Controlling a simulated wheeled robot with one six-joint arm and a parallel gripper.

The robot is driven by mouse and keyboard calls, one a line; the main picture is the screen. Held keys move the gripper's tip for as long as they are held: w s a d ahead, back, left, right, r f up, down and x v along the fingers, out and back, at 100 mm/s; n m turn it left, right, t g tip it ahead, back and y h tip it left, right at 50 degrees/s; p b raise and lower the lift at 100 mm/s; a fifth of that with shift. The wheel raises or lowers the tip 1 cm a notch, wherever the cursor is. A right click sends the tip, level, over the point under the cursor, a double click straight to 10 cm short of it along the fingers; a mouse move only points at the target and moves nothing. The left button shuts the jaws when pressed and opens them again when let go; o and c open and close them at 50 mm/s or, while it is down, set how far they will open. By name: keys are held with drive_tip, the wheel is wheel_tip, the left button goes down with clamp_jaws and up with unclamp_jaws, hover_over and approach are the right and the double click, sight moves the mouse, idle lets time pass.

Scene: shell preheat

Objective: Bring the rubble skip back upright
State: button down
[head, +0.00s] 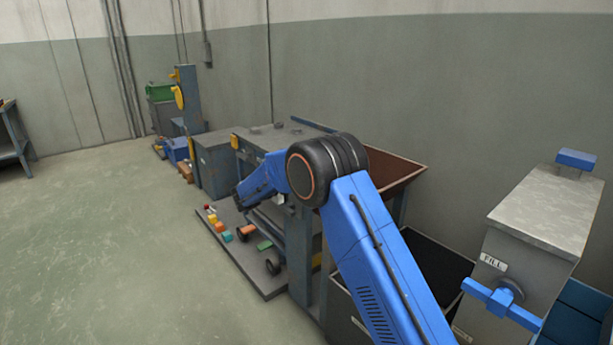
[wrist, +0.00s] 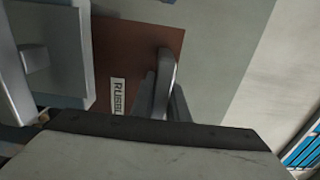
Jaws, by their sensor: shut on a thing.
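The rubble skip shows in the head view as a reddish-brown open-topped tray (head: 398,168), partly hidden behind my blue arm's elbow. In the wrist view its brown face (wrist: 138,45) carries a white label that begins "RUB" and is cut off by the dark edge below. My gripper (wrist: 160,108) is shut on a grey bar, which seems to be the skip's handle (wrist: 166,75), in front of that face. In the head view my gripper is hidden behind the arm and the frame. The skip's exact tilt cannot be told.
A dark open bin (head: 437,262) sits below the skip. A grey cabinet (head: 535,215) marked FILL, with a blue handle, stands at the right. A low board (head: 235,240) with coloured blocks lies left of the frame.

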drive_tip(key=shift+f, duration=0.2)
drive_tip(key=c, duration=1.7)
unclamp_jaws()
drive_tip(key=shift+w+a, duration=0.1)
drive_tip(key=v, duration=1.7)
drive_tip(key=shift+a, duration=0.2)
drive_tip(key=shift+d, duration=0.1)
